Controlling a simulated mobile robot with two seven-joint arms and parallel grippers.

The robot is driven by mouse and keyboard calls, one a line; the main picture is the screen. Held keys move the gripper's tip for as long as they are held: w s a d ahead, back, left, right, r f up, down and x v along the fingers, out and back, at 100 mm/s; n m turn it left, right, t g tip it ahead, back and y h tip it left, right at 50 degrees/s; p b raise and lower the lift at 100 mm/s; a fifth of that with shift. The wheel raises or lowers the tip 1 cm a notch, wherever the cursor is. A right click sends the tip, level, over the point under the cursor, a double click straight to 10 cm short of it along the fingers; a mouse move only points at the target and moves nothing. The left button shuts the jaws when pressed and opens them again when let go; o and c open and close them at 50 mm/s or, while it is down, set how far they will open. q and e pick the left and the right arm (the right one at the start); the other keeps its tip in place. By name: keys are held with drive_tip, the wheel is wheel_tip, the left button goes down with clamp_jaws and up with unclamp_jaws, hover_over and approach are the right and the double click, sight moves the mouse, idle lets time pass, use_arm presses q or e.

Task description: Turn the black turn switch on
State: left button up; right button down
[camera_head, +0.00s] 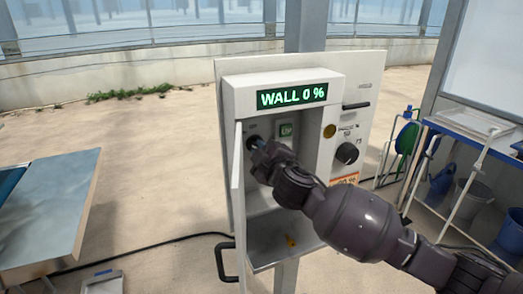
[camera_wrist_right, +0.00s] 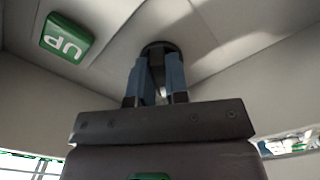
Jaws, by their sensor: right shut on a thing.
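The black turn switch (camera_head: 250,141) is on the back wall inside the open white control box (camera_head: 236,92), left of a green button (camera_head: 286,130). In the right wrist view the round black switch (camera_wrist_right: 158,47) sits between the blue fingertips. My right gripper (camera_head: 260,153) reaches into the box and is shut on the switch, hiding part of it. The wrist view shows the two fingers (camera_wrist_right: 158,85) on either side of the switch. The switch's exact angle cannot be made out. My left gripper is not in view.
The box door (camera_head: 238,200) stands open at the left, with a black handle (camera_head: 224,263). A display (camera_head: 292,95) reads "WALL 0 %". Another black knob (camera_head: 347,153) is on the panel to the right. The green button (camera_wrist_right: 67,37) reads "UP". A metal table (camera_head: 60,215) stands left.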

use_arm(q)
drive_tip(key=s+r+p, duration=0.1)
drive_tip(key=p, duration=0.1)
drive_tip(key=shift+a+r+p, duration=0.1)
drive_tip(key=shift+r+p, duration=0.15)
drive_tip(key=shift+p, duration=0.1)
use_arm(e)
drive_tip(key=m, duration=1.1)
drive_tip(key=shift+a+f, duration=0.15)
drive_tip(key=shift+a, duration=0.1)
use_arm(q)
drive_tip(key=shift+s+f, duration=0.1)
use_arm(e)
drive_tip(key=shift+s+m, duration=0.1)
drive_tip(key=shift+m, duration=0.2)
drive_tip(key=c, duration=1.1)
unclamp_jaws()
use_arm(q)
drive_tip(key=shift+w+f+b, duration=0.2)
drive_tip(key=shift+b, duration=0.3)
use_arm(e)
drive_tip(key=shift+v, duration=5.4)
